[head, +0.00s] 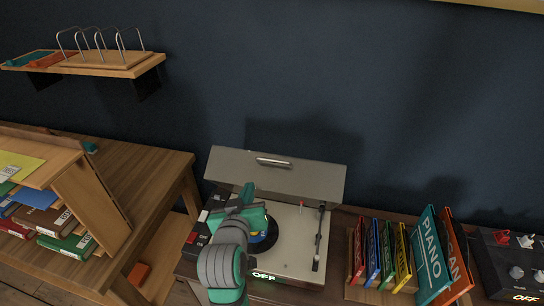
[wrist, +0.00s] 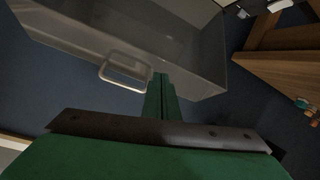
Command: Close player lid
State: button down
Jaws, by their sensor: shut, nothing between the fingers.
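The record player (head: 292,258) stands on the low cabinet with its see-through grey lid (head: 310,180) raised at the back. The lid has a metal bar handle (head: 273,161) near its top edge. My gripper (head: 248,190) is shut and empty, over the left part of the player, in front of the lid. It partly hides the dark record (head: 268,238). In the wrist view the shut fingers (wrist: 161,82) appear just right of the handle (wrist: 124,76), with the lid (wrist: 190,50) behind them. I cannot tell whether they touch the lid.
Colourful upright books (head: 380,255) and the PIANO book (head: 431,255) stand close to the player's right. A control box (head: 508,262) is at far right. A wooden table (head: 135,175) is at left, and a wall shelf (head: 110,66) hangs above it.

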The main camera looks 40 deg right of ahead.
jog(key=s+d+r+m+g, duration=0.1)
jog(key=d+r+m, duration=0.1)
jog(key=r, duration=0.4)
jog(key=s+d+r+m+g, duration=0.1)
jog(key=d+r+m, duration=0.15)
jog(key=r, duration=0.35)
send_over(272, 177)
jog(key=w+d, duration=0.2)
jog(key=f, duration=0.2)
jog(key=shift+s+f+g, duration=0.2)
jog(key=shift+f+g, duration=0.1)
jog(key=shift+f, duration=0.05)
jog(key=shift+s+a+f, duration=0.15)
jog(key=shift+a+f, duration=0.15)
jog(key=shift+f, duration=0.25)
jog(key=shift+s+a+f, duration=0.1)
jog(key=shift+a+f, duration=0.15)
jog(key=shift+f, duration=0.25)
jog(key=shift+s+a+f, duration=0.4)
jog(key=shift+f, duration=0.1)
jog(key=shift+s+d, duration=0.1)
jog(key=shift+s, duration=0.05)
